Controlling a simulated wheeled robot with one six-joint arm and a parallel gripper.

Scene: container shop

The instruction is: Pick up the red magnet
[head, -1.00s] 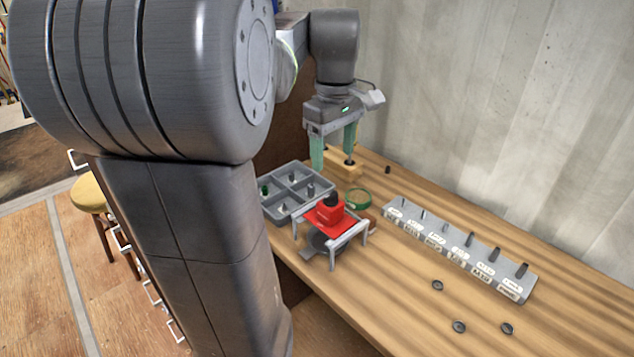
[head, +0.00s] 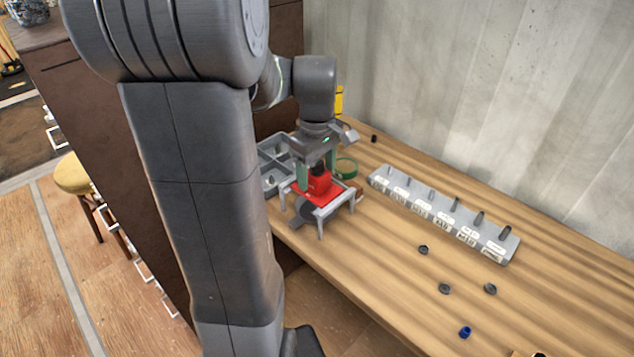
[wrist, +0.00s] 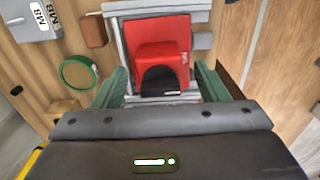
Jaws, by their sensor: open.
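The red magnet (head: 319,184) is a red block with a black top. It stands on a red plate (head: 304,198) carried by a small grey stand (head: 322,213) near the table's front edge. My gripper (head: 317,174) is open just above the magnet, with its green fingers on either side of it. In the wrist view the magnet (wrist: 163,57) lies between the two fingers (wrist: 163,84), with a visible gap on each side. Part of the magnet is hidden behind a finger in the head view.
A grey compartment tray (head: 272,185) stands left of the stand. A green round dish (head: 346,168) is just behind it. A labelled grey rack with pegs (head: 440,214) stands to the right. Several dark caps and a blue cap (head: 465,332) lie on the table (head: 560,290).

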